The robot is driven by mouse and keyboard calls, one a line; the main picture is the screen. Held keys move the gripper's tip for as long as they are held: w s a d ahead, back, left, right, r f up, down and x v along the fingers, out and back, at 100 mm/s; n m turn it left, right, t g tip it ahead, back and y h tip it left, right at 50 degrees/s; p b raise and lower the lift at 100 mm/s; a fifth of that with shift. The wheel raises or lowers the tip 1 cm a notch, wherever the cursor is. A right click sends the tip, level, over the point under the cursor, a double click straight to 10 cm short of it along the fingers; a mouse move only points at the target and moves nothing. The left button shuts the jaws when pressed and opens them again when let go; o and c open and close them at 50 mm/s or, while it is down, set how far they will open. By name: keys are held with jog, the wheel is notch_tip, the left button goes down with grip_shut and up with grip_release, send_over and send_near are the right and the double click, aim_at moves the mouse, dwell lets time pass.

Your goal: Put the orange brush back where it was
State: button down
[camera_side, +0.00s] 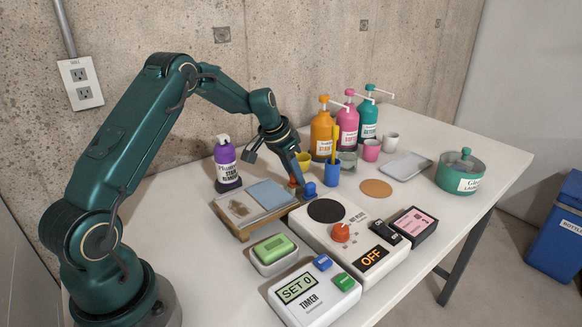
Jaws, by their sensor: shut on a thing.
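My gripper (301,186) is low over the table, between the wooden board and the blue cup. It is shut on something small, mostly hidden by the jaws. A small orange piece (292,182) shows right at the jaws; it looks like part of the orange brush, but its full shape is hidden. The blue cup (332,177) stands just right of my gripper, with a yellow stick (335,143) upright in it. A yellow cup (303,160) stands just behind the gripper. I cannot tell whether the held thing touches the table or board.
The wooden board (245,232) bears a blue pad (271,194) and a stained tile. A hot plate (369,257) and a timer (314,300) stand in front. Pump bottles (347,130) stand behind. A cork disc (376,188) lies flat at right, with some clear table around it.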

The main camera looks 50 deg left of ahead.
jog(key=shift+f, duration=0.15)
jog(key=c, duration=0.7)
grip_release()
jog(key=shift+r, duration=0.25)
jog(key=v, duration=1.1)
jog(key=s+d+r, duration=0.6)
jog(key=s+d, duration=0.3)
jog(key=d, duration=0.2)
jog(key=shift+t, duration=0.6)
jog(key=s+d+f, duration=0.1)
jog(key=s+d, duration=0.1)
jog(key=s, duration=0.2)
jog(key=s+d+f, duration=0.1)
jog(key=s+d, duration=0.1)
jog(key=s, duration=0.2)
jog(key=s+d+f, duration=0.1)
jog(key=s+d, duration=0.1)
jog(key=s, duration=0.3)
jog(key=shift+d+f, duration=0.15)
